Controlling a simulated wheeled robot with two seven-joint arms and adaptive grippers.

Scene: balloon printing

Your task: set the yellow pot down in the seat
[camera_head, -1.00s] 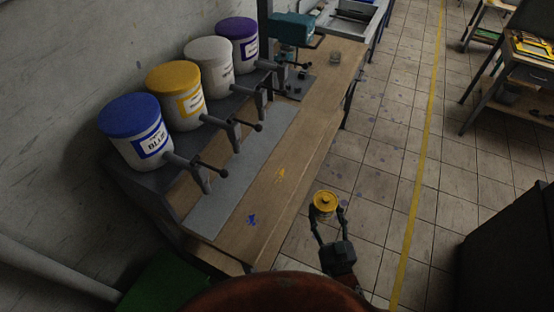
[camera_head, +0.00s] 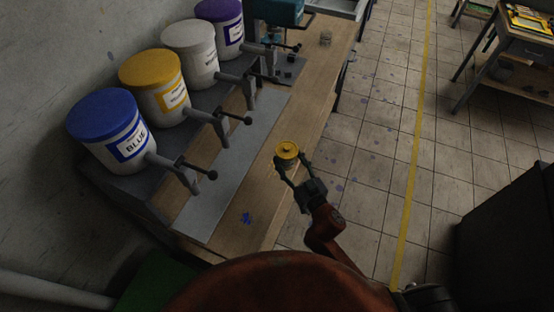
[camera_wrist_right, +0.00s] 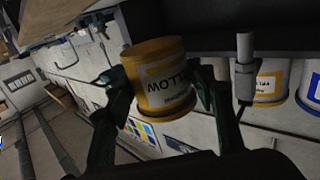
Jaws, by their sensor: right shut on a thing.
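The yellow pot (camera_head: 288,152) is a small pot with a yellow lid, held in my right gripper (camera_head: 292,168). It appears over the right side of the wooden bench top in the head view. Its height above the wood is hard to tell. In the right wrist view the pot (camera_wrist_right: 163,78) shows a yellow label with upside-down lettering, with dark fingers on both sides of it. I cannot tell for sure which spot is the seat. A teal machine (camera_head: 275,12) stands at the bench's far end, partly cut off by the picture edge. My left gripper is not in view.
Blue (camera_head: 112,132), yellow (camera_head: 155,85), white (camera_head: 190,52) and purple (camera_head: 220,28) lidded buckets with taps stand on a raised shelf along the wall. A grey strip (camera_head: 228,180) lies below the taps.

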